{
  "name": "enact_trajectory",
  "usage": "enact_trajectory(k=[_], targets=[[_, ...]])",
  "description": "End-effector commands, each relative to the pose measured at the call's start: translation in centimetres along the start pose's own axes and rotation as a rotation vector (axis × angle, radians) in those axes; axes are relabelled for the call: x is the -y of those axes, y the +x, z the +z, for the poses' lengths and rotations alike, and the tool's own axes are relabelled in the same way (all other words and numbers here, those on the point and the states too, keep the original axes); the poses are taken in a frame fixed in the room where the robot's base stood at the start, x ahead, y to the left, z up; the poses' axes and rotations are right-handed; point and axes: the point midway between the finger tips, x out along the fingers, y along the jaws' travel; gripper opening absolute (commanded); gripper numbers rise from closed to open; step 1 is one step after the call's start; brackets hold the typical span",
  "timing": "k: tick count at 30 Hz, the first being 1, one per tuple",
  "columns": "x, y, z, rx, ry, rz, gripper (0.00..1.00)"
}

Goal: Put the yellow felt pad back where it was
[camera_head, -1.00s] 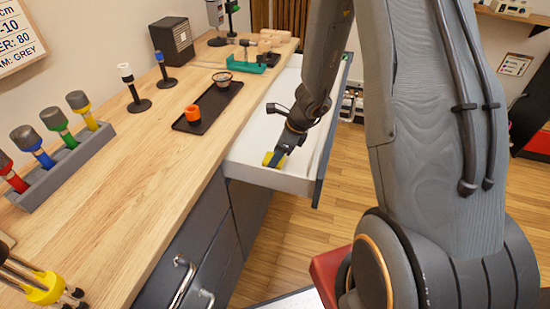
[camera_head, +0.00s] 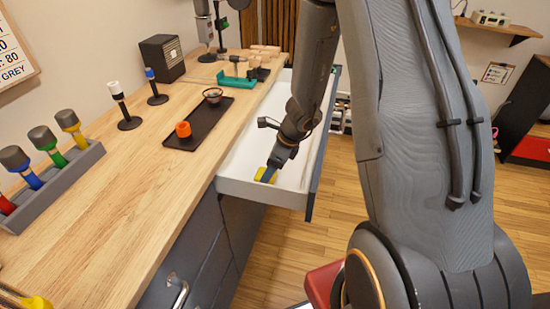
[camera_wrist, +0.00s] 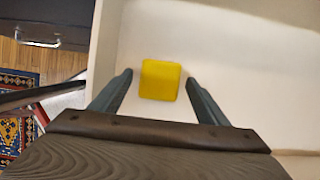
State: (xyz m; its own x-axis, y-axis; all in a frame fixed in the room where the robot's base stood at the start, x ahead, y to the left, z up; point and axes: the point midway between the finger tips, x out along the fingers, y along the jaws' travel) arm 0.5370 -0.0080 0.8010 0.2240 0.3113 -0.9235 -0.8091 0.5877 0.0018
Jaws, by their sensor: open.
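The yellow felt pad (camera_wrist: 160,80) lies flat on the white floor of the open drawer (camera_head: 238,188), near its front corner. In the head view the pad (camera_head: 262,174) is partly hidden by my gripper (camera_head: 268,172), which reaches down into the drawer. In the wrist view my gripper (camera_wrist: 158,92) is open, with one finger on each side of the pad and a gap between each finger and the pad. I cannot tell how far the fingertips are above the drawer floor.
The drawer walls stand close around my gripper.

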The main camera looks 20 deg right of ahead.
Motion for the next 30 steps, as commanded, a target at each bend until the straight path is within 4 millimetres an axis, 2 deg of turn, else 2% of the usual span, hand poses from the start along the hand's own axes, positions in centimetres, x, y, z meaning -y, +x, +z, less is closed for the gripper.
enact_trajectory(k=[12,16,22,23,26,30], targets=[[0.1,-8.4,0.0,0.002,-0.001,-0.005,0.69],[0.1,-10.2,0.1,0.001,-0.001,-0.003,0.69],[-0.4,-11.6,0.1,-0.006,-0.045,0.002,0.69],[-0.8,-11.8,0.2,-0.012,-0.086,0.006,0.69],[-3.1,-12.9,0.5,-0.051,-0.355,0.03,0.69],[-7.9,-15.2,0.4,-0.133,-0.973,0.101,0.69]])
